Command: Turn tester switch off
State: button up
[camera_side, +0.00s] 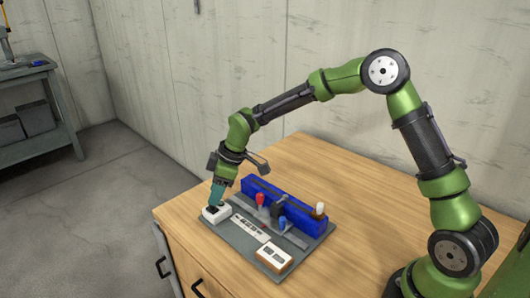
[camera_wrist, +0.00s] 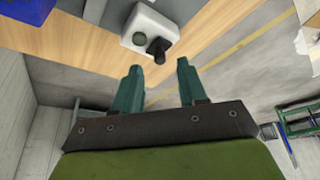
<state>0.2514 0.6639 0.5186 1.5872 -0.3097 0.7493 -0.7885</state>
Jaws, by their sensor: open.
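The tester switch box (camera_side: 219,217) is a small white box at the left corner of a grey base plate. In the wrist view the white box (camera_wrist: 150,22) shows a black switch lever (camera_wrist: 158,49) and a dark greenish round spot (camera_wrist: 139,40) beside it. Which way the lever is set I cannot tell. My gripper (camera_side: 213,204) points down at the box, its teal fingers close to the box top. In the wrist view my gripper (camera_wrist: 158,66) is open and empty, with the lever just beyond the gap between the fingertips. Contact cannot be made out.
The grey base plate (camera_side: 236,237) lies on a wooden bench (camera_side: 310,163). It bears a long blue block (camera_side: 302,214), a red knob (camera_side: 260,199), a blue knob (camera_side: 283,222), a labelled strip (camera_side: 250,229) and a brown-and-white box (camera_side: 273,258). The bench behind is clear.

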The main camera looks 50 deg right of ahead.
jog(key=v, duration=1.3)
jog(key=shift+s+r, duration=0.2)
jog(key=shift+r, duration=0.15)
jog(key=shift+d, duration=0.1)
jog(key=s+d+r+m+t, duration=0.1)
jog(key=s+m, duration=0.5)
jog(key=s, duration=0.6)
jog(key=s+d+r+m+t+h, duration=0.1)
jog(key=s+d+r+m+t, duration=0.1)
jog(key=s+m, duration=0.5)
jog(key=shift+s+d+r+t, duration=0.2)
jog(key=shift+s+d+t, duration=0.35)
jog(key=shift+s, duration=2.25)
jog(key=shift+a, duration=0.1)
